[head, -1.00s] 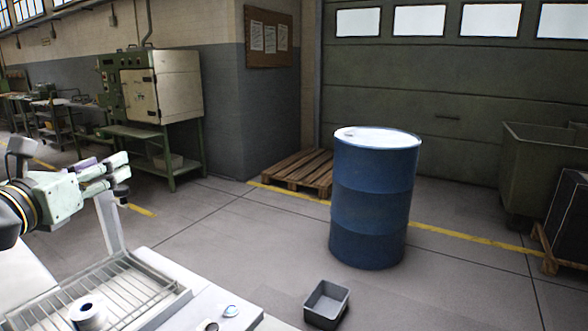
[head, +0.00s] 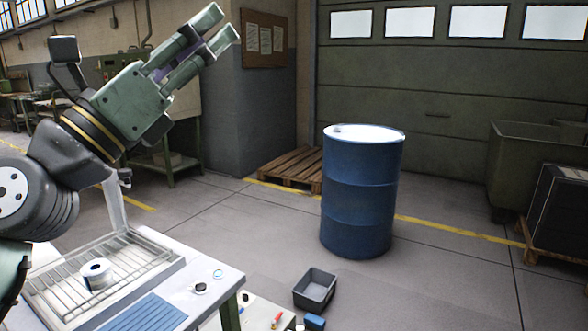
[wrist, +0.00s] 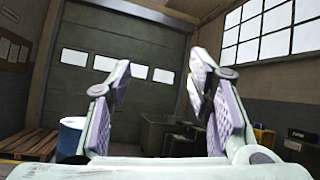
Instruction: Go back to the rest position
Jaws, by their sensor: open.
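My gripper (head: 222,30) is raised at the upper left of the head view, tilted up and to the right, well above the white table. Its two fingers are spread apart with nothing between them. In the wrist view my gripper (wrist: 158,80) shows open and empty, facing the roller door and the windows. No object touches it.
A white table (head: 205,268) carries a wire rack (head: 130,255) with a white spool (head: 97,273) on it. A grey bin (head: 315,288) sits beyond the table. A blue drum (head: 362,195) stands on the floor by a wooden pallet (head: 290,170). The air around my gripper is clear.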

